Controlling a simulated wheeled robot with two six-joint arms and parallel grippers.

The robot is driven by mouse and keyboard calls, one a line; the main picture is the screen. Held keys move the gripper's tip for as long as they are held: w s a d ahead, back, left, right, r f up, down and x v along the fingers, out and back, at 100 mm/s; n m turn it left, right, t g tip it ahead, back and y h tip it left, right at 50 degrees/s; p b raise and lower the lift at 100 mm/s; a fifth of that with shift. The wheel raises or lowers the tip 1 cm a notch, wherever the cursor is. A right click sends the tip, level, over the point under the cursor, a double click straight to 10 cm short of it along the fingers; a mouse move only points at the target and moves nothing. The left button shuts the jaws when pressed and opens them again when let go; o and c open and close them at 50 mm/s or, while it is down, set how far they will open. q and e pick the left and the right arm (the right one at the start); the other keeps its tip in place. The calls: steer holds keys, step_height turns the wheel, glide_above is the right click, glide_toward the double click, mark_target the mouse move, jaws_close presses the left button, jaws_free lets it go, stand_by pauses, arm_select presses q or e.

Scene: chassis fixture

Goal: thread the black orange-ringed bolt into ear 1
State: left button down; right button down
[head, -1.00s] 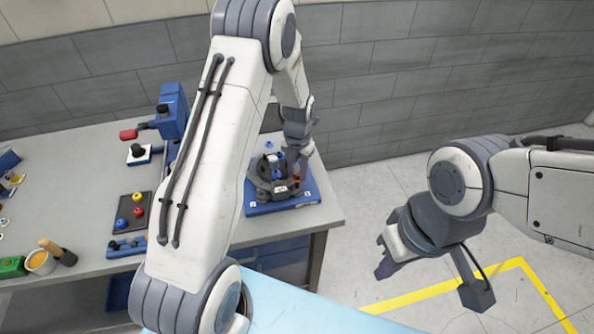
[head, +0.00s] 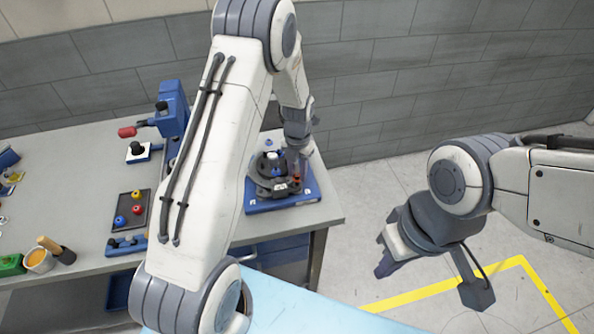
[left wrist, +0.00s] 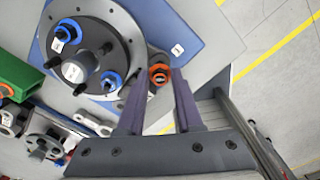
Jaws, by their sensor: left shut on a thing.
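The black orange-ringed bolt (left wrist: 158,74) is between the fingertips of my left gripper (left wrist: 159,82) in the left wrist view, beside the round dark chassis (left wrist: 92,38). In the head view my left gripper (head: 298,160) is low over the right side of the chassis (head: 262,181), with the orange ring (head: 296,180) below it. The bolt's lower end is hidden, so I cannot tell how deep it sits or in which ear. Two blue-ringed bolts (left wrist: 67,30) (left wrist: 111,82) stand on the chassis. My right gripper (head: 385,254) hangs over the floor; its finger gap is unclear.
The chassis rests on a blue plate (head: 312,190) near the bench's right corner. On the bench (head: 80,165) are a dark tray (head: 131,209) with coloured knobs, a blue stand with a red handle (head: 127,132) and a cup (head: 39,260). Open floor lies to the right.

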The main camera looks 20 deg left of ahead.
arm_select(q)
steer(key=shift+f, duration=0.35)
steer(key=shift+f, duration=0.1)
steer(key=shift+f+b, duration=0.2)
steer(key=shift+b, duration=0.15)
steer(key=shift+f, duration=0.2)
steer(key=shift+f, duration=0.15)
stand_by(0.4)
steer(key=shift+s+f+m, duration=0.1)
steer(key=shift+f+m, duration=0.05)
steer(key=shift+m, duration=1.65)
steer(key=m, duration=0.3)
steer(key=shift+d+f, duration=0.1)
